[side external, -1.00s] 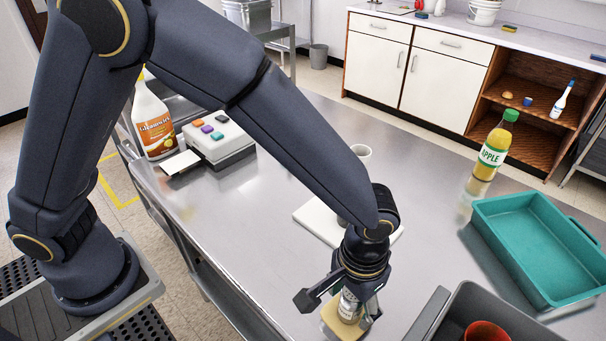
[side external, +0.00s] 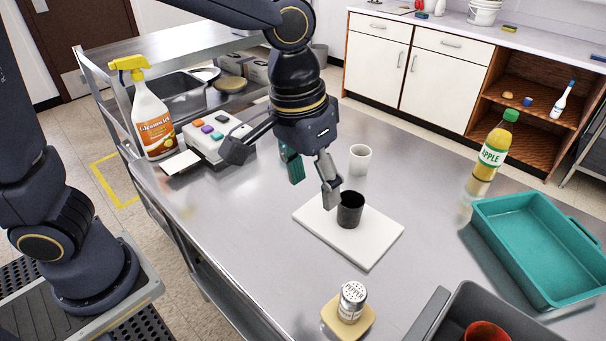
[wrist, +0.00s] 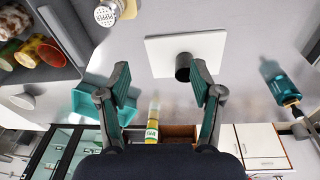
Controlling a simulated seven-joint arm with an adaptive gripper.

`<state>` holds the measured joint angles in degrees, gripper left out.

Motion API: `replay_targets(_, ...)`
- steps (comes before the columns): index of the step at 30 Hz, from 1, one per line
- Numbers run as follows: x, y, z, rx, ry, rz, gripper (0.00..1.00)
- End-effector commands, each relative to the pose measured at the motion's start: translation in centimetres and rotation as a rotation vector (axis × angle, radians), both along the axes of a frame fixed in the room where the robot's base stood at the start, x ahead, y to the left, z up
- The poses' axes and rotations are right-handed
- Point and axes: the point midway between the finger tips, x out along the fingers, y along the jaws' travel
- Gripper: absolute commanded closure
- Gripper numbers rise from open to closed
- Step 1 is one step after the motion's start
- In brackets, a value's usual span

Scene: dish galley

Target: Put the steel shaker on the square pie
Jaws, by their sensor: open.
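The steel shaker (side external: 352,301) stands upright on the square pie (side external: 330,318), a small tan block near the front of the steel table. In the wrist view the shaker (wrist: 107,14) shows at the top edge, with its perforated lid and lettering. My gripper (side external: 312,178) is open and empty, raised above the table behind the shaker and apart from it. One finger hangs near the black cup (side external: 350,212) on the white board (side external: 370,243). In the wrist view my gripper's two fingers (wrist: 164,88) are spread wide with nothing between them gripped.
A grey bin (side external: 440,325) with a red cup and a teal tray (side external: 540,250) lie at the right. An apple juice bottle (side external: 493,150), a white cup (side external: 360,159), a spray bottle (side external: 152,120) and a button box (side external: 215,140) stand farther back. The front-left table is clear.

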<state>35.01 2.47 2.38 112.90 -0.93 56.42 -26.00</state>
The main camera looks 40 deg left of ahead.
Motion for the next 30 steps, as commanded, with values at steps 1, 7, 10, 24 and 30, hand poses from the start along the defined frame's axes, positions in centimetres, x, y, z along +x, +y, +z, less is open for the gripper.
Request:
replay_targets(1,-0.5,3.8,1.7,-0.023,-0.053,0.032,0.34)
replay_targets(7,-5.1,14.4,4.1,-0.017,-0.243,0.090,0.34)
replay_targets(10,-7.4,17.2,4.0,0.012,-0.311,0.110,0.34)
replay_targets(24,-9.6,19.3,3.4,0.053,-0.372,0.124,0.34)
replay_targets(30,-9.6,19.3,3.4,0.053,-0.372,0.125,0.34)
